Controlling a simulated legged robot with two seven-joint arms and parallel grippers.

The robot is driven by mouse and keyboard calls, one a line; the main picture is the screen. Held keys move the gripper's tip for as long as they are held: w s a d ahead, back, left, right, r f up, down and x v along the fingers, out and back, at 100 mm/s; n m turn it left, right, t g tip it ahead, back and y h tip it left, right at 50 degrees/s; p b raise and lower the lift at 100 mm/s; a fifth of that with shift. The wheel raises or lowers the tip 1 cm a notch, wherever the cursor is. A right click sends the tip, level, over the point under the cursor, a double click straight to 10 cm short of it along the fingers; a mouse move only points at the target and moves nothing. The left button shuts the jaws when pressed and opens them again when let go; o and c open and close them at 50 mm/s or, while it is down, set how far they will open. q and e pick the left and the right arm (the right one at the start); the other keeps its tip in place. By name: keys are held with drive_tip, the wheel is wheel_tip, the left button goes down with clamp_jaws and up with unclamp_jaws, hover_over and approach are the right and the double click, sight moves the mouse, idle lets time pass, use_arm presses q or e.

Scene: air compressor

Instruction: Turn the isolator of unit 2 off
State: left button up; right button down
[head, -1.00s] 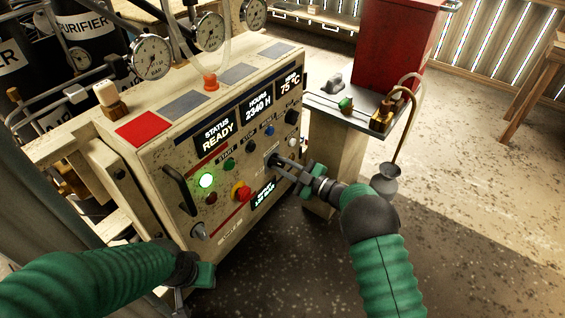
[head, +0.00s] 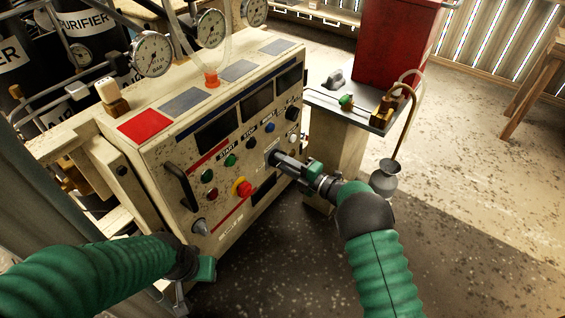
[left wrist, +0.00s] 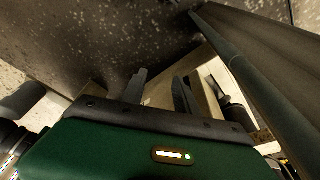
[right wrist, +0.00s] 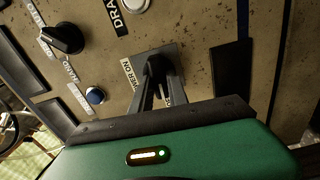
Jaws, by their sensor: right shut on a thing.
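The isolator is a black rotary handle (right wrist: 158,66) on a grey plate on the compressor's control panel (head: 222,190); part of a label reading "ER ON" shows beside it in the right wrist view. My right gripper (head: 274,157) is at this plate, its fingers (right wrist: 160,88) closed around the handle and hiding part of it. In the head view the gripper covers the handle.
The panel has three dark displays (head: 257,104), a red emergency button (head: 242,187), a curved black handle (head: 180,186) and several small knobs. A side table (head: 375,122) with brass fittings and a red cabinet (head: 392,45) stand at the right. Floor at the right is open.

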drive_tip(key=shift+s+a+f+n, duration=0.1)
drive_tip(key=shift+s+f+n, duration=0.1)
drive_tip(key=shift+f+n, duration=0.25)
drive_tip(key=c, duration=1.4)
unclamp_jaws()
drive_tip(key=shift+r, duration=0.1)
drive_tip(key=shift+o, duration=0.6)
drive_tip(key=shift+w+r, duration=0.1)
drive_tip(key=shift+r, duration=0.05)
drive_tip(key=p+v, duration=0.6)
drive_tip(key=v, duration=1.1)
drive_tip(key=shift+p, duration=0.35)
